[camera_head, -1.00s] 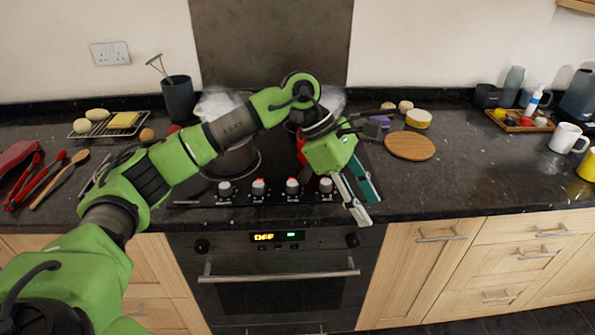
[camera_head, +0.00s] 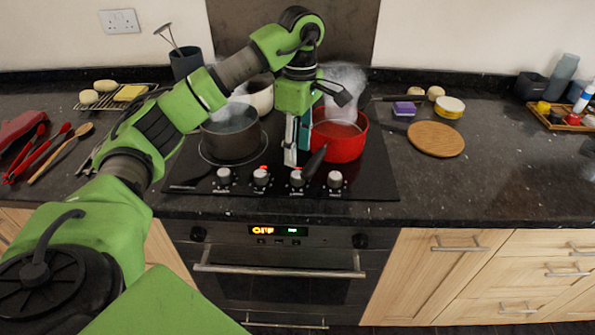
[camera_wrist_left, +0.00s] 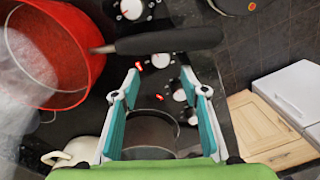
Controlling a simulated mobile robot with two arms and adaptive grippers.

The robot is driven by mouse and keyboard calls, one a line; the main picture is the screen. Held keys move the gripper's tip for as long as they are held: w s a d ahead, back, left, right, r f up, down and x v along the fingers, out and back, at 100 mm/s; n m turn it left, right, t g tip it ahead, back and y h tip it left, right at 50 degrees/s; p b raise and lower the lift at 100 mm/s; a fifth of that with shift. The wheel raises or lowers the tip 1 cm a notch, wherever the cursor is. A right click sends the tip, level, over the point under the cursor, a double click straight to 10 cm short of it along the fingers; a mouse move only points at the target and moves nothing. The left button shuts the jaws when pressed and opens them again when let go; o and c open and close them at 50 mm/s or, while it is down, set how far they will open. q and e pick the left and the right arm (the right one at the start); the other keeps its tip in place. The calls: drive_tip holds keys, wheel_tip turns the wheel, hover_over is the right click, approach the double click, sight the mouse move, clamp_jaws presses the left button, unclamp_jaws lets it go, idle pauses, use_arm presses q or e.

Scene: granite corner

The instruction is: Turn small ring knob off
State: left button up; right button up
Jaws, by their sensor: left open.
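The black hob (camera_head: 375,185) has a row of silver-grey knobs along its front: far left (camera_head: 224,176), second (camera_head: 261,176), third (camera_head: 297,178) and far right (camera_head: 335,180). Red marks show by the middle two. Which knob serves the small ring cannot be told. My left gripper (camera_head: 291,160) points down, open and empty, above the hob behind the third knob, between the dark pot and red pot. In the left wrist view, knobs (camera_wrist_left: 161,60) and (camera_wrist_left: 180,95) lie beyond or between the open fingertips (camera_wrist_left: 160,82). My right gripper is not in view.
A steaming dark pot (camera_head: 230,138) stands left, a cream pot (camera_head: 260,98) behind. A round board (camera_head: 435,139) lies right.

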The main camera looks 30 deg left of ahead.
sight(297, 174)
use_arm(q)
drive_tip(key=f, duration=0.5)
drive_tip(key=shift+s+f, duration=0.15)
drive_tip(key=shift+s, duration=0.1)
drive_tip(key=shift+f, duration=0.75)
drive_tip(key=c, duration=1.1)
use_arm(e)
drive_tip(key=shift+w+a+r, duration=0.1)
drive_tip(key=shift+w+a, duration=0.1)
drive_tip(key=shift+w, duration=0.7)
